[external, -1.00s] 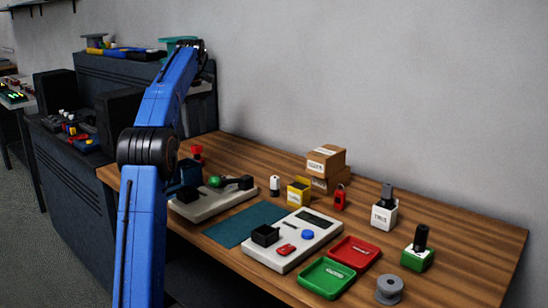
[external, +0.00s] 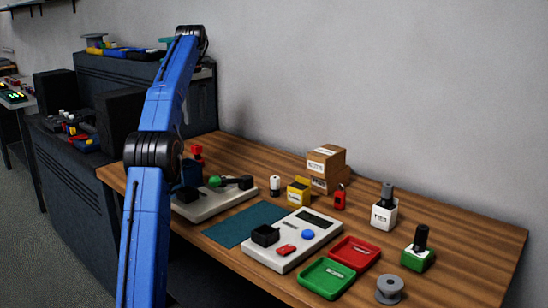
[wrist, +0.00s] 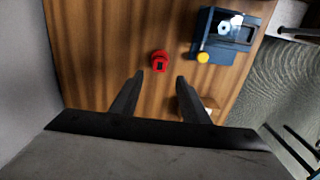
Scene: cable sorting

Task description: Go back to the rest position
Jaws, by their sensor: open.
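My blue arm (external: 170,100) rises at the left of the external view, with its upper link raised above the bench. My gripper is hidden there behind the arm. In the wrist view my gripper (wrist: 159,76) is open, its two dark fingers apart with nothing between them. It is over the wooden bench (wrist: 95,50). A small red object (wrist: 160,61) lies on the bench beyond the fingertips. A dark blue device (wrist: 207,22) with a yellow knob (wrist: 203,58) is at the upper right.
The bench holds a white device (external: 278,259), a green tray (external: 325,279), a red tray (external: 355,254), a teal mat (external: 240,224), a grey spool (external: 389,290), cardboard boxes (external: 326,160) and small containers. A grey wall stands behind. Grey floor (wrist: 270,85) shows beyond the bench edge.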

